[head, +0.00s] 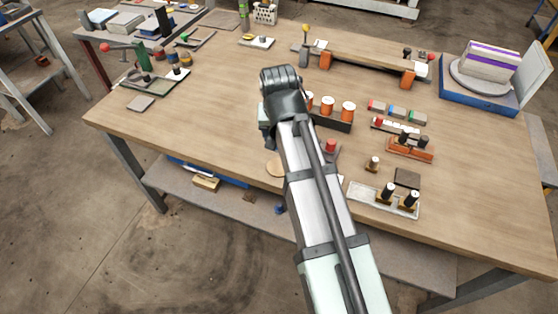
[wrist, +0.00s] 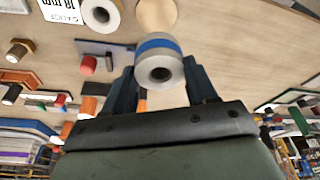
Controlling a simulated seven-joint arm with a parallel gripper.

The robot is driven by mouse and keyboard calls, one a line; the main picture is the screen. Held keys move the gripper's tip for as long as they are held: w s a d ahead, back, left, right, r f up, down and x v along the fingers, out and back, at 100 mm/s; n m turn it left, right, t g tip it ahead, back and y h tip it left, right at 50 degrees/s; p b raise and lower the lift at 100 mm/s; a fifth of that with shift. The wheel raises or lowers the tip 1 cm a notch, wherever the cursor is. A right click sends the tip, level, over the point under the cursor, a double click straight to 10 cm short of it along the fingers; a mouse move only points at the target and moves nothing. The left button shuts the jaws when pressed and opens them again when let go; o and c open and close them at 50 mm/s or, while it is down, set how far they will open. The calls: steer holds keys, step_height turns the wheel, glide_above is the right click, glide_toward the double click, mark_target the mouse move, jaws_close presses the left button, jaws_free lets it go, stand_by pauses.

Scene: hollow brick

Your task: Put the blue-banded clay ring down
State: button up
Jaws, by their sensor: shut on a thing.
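The blue-banded clay ring (wrist: 157,45) is a short pale grey cylinder with a blue band and a dark central hole. It shows in the wrist view, between the two dark fingers of my gripper (wrist: 160,68), which is shut on it. A round pale wooden disc (wrist: 156,13) lies on the table just beyond the ring in the wrist view. My arm hides the ring and my fingertips in the head view. I cannot tell the ring's height above the table.
Another pale ring (wrist: 101,14) stands near a white printed card (wrist: 62,10). A dark plate with a red peg (wrist: 88,65) is close by. The wooden table (head: 205,135) is clear left of my arm.

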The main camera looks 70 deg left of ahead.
steer(key=shift+f, duration=4.85)
steer(key=shift+f, duration=0.15)
steer(key=o, duration=1.1)
steer(key=v, duration=1.2)
steer(key=shift+r, duration=0.25)
